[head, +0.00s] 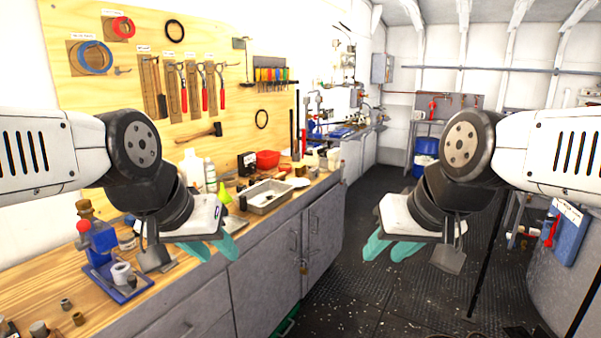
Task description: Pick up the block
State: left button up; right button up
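I cannot make out anything that is clearly a block in the head view. My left gripper (216,249) hangs above the front edge of the wooden workbench (165,290), in front of the grey cabinet. Its two teal fingers are apart, with nothing seen between them. My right gripper (387,249) hangs over the dark deck to the right of the bench. Its teal fingers are also apart and empty. The arms and grippers hide part of the bench top and floor.
A blue stand (103,240) and several small metal parts sit at the bench's left end. A metal tray (266,196), a red bowl (267,159) and white bottles (194,170) stand farther back. Tools hang on the pegboard (150,60). The riveted floor (360,285) is mostly open.

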aim_at(299, 170)
jog(key=i+u, duration=0.1)
jog(key=u, duration=0.35)
jog(key=i+l+u, duration=0.1)
jog(key=u, duration=0.35)
jog(key=i+l+u, duration=0.35)
jog(key=l, duration=0.3)
jog(key=l+u, duration=0.2)
jog(key=l, duration=0.15)
jog(key=i+l+u, duration=0.2)
jog(key=l, duration=0.2)
jog(key=i+l, duration=0.15)
jog(key=l, duration=0.45)
jog(key=i+l+u, duration=0.1)
jog(key=l, duration=0.5)
jog(key=i+l, duration=0.15)
jog(key=l, duration=0.45)
jog(key=i+l, duration=0.1)
jog(key=l, duration=0.5)
jog(key=i+l+u, duration=0.1)
jog(key=l, duration=0.55)
jog(key=i+l, duration=0.1)
jog(key=l, duration=0.5)
